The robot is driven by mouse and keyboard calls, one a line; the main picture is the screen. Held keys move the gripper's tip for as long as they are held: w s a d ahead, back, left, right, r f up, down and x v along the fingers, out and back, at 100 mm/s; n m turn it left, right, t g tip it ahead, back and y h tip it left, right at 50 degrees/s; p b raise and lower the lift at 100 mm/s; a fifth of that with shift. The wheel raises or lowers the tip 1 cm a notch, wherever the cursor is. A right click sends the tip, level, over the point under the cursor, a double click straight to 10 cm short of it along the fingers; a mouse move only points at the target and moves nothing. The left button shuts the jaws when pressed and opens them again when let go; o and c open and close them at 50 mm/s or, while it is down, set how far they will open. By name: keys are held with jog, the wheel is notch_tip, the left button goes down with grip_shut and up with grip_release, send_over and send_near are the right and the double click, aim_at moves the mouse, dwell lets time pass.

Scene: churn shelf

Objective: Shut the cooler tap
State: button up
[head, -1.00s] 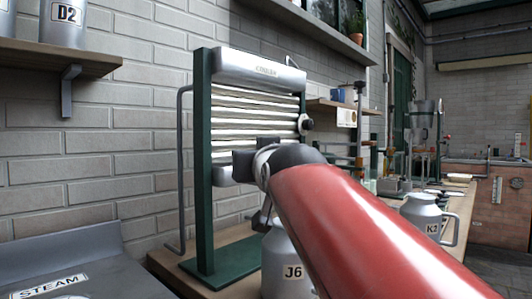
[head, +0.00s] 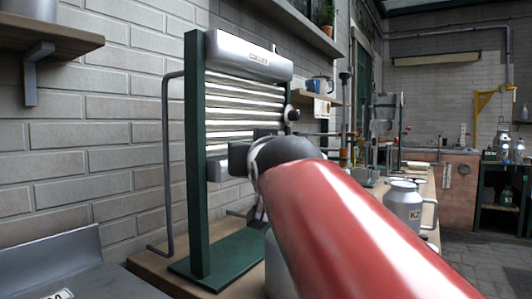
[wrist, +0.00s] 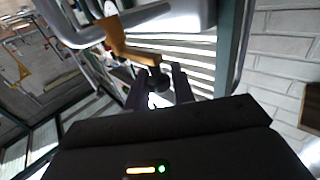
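The cooler (head: 248,63) is a silver-headed panel of pale horizontal tubes in a green frame, upright on the bench in the head view. A dark round knob (head: 292,114) shows at its right side. In the wrist view the cooler's ribs (wrist: 197,45) lie behind a brass tap piece (wrist: 120,42) with a dark knob (wrist: 158,82) at its lower end. My gripper (wrist: 158,90) has its two fingers apart, one on each side of that knob. I cannot tell whether they touch it. In the head view my red arm hides most of the gripper and the cooler's lower right.
A grey metal churn (head: 403,207) stands on the bench to the right. A shelf (head: 50,37) juts from the brick wall at upper left. A bent grey pipe (head: 167,165) runs down the cooler's left side. A grey sloped surface (head: 60,270) is at lower left.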

jog(key=shift+o, duration=1.4)
jog(key=shift+s, duration=0.1)
jog(key=b+v, duration=0.1)
jog(key=v, duration=0.6)
jog(key=shift+s+b, duration=0.3)
jog(key=shift+b, duration=0.1)
